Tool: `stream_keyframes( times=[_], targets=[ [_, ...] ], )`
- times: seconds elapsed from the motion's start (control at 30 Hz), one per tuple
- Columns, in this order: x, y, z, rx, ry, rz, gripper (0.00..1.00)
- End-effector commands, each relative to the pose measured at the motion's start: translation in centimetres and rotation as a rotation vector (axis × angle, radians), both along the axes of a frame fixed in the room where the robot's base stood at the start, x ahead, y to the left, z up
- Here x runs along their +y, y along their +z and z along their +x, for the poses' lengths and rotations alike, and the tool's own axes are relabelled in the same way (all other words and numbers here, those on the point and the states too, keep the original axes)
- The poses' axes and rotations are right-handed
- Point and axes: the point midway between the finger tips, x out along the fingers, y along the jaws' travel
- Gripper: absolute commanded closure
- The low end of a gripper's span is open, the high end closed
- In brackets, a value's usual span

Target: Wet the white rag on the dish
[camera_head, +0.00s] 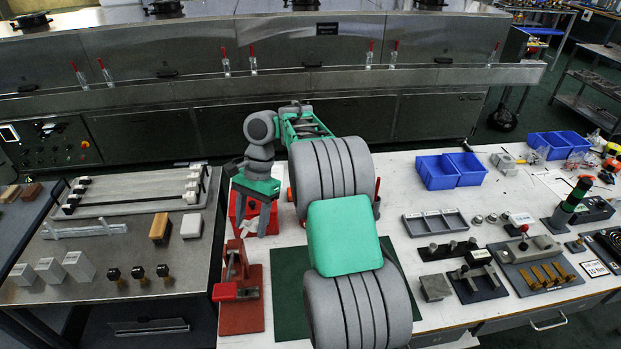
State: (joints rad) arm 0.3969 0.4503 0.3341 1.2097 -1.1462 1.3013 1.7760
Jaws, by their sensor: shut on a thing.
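My gripper (255,213) points down at the left end of the white bench, with its grey fingers over a red container (236,208). The fingers are close around a small pale patch that looks like the white rag (253,208). Most of the rag is hidden by the fingers and the green palm. The dish cannot be made out clearly; the red container sits where the fingers reach down, and I cannot tell whether the rag touches it.
A red clamp fixture (238,285) stands just in front of the container. A dark green mat (290,285) lies under my arm. Blue bins (451,171) and a grey divided tray (435,223) are to the right. A steel table (120,250) with blocks stands left.

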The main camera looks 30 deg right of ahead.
Motion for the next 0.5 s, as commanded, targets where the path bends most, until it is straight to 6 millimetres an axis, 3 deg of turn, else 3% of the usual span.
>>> stream_keyframes(
  times=[0.27,0.5],
  targets=[
    [-8.6,-1.9,5.8,0.0,-0.795,-0.001,0.81],
    [-19.2,-3.5,9.0,0.0,-1.481,-0.001,0.81]
  ],
)
